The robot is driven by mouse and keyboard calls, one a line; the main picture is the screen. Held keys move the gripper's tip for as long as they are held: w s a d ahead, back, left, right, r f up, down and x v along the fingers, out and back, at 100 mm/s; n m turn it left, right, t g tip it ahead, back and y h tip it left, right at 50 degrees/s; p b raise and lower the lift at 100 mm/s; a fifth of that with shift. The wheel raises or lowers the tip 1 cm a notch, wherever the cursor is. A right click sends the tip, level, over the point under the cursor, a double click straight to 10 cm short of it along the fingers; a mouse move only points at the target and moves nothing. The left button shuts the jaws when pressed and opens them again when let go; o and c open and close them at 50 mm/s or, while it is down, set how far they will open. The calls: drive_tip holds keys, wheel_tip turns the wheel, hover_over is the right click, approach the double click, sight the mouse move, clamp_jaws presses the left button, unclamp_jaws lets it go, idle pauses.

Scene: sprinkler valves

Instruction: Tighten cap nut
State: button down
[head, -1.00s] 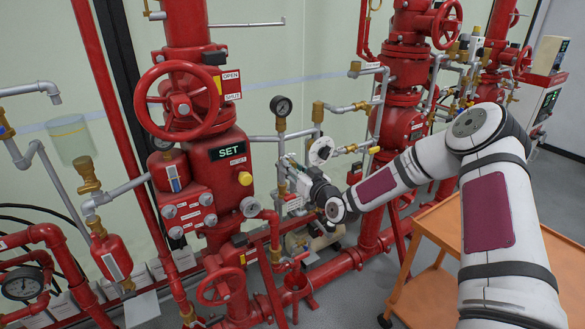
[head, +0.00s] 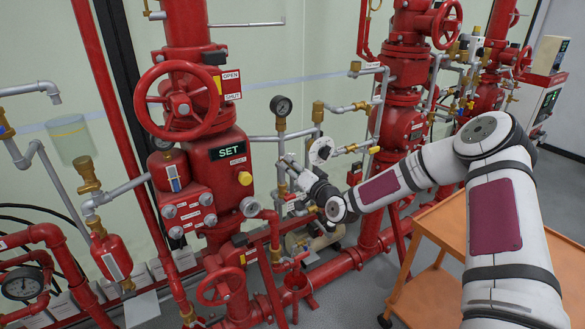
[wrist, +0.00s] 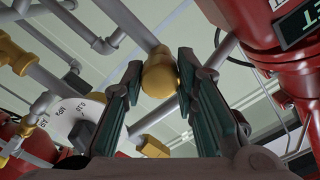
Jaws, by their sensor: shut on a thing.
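The brass cap nut (wrist: 158,78) is a rounded, golden knob at the end of a grey pipe in the wrist view. My gripper (wrist: 160,75) has its two teal-padded fingers on either side of it. The gripper is shut on the cap nut, though a little background shows beside the left finger. In the head view my gripper (head: 287,165) is among the thin pipes right of the red valve body. The cap nut cannot be made out clearly there.
A red valve with a handwheel (head: 178,101) and a "SET" display (head: 227,152) stands just left of my gripper. A white round dial plate (head: 321,151) and a pressure gauge (head: 281,106) are close by. An orange cart (head: 440,295) stands below my arm.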

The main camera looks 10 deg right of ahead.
drive_tip(key=shift+r, duration=0.1)
idle(0.3)
drive_tip(key=c, duration=1.3)
unclamp_jaws()
drive_tip(key=v, duration=1.2)
